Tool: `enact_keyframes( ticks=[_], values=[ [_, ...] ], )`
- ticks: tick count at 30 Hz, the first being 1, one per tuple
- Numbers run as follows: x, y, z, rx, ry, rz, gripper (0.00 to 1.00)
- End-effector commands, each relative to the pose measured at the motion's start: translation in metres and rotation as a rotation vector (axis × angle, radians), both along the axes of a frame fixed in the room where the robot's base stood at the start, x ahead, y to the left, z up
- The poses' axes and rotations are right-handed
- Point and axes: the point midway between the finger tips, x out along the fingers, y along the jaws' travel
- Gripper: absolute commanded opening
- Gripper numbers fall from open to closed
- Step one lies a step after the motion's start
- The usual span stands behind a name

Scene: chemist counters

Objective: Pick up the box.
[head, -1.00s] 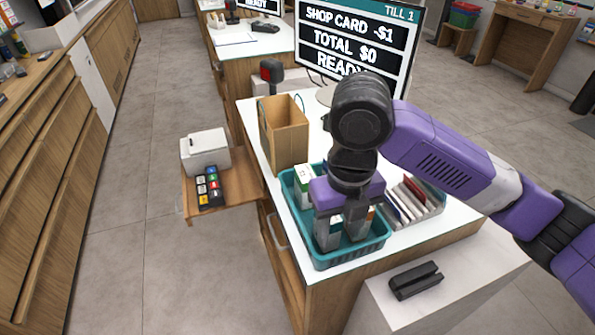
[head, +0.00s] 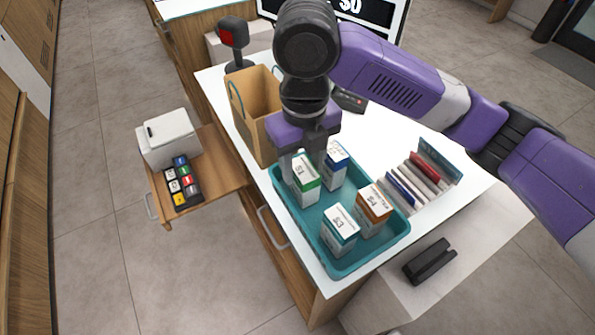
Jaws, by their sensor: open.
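A teal basket (head: 352,268) on the white counter holds several small white medicine boxes. A green-marked box (head: 307,187) stands at the back left of the basket and a blue-marked box (head: 335,170) at the back right. An orange-marked box (head: 374,212) and a teal-marked box (head: 340,232) stand nearer the front. Which one the task means cannot be told. My gripper (head: 304,158) points down at the back end of the basket, by the green-marked and blue-marked boxes. It is open, and its fingertips are partly hidden; contact with a box cannot be told.
A brown paper bag (head: 254,112) stands right behind the basket, close to my gripper. A rack of booklets (head: 420,185) is to the right. A black stapler-like object (head: 430,262) lies on the lower surface. A till screen (head: 362,12) stands at the back.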

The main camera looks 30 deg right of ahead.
Motion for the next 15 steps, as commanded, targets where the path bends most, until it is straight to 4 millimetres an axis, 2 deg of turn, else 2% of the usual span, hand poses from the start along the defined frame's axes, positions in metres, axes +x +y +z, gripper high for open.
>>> enact_keyframes(
  ticks=[11, 15],
  values=[
    [-0.001, -0.002, -0.033, 0.000, 0.003, -0.002, 0.47],
    [-0.001, -0.004, -0.053, 0.000, 0.004, -0.004, 0.47]
  ],
)
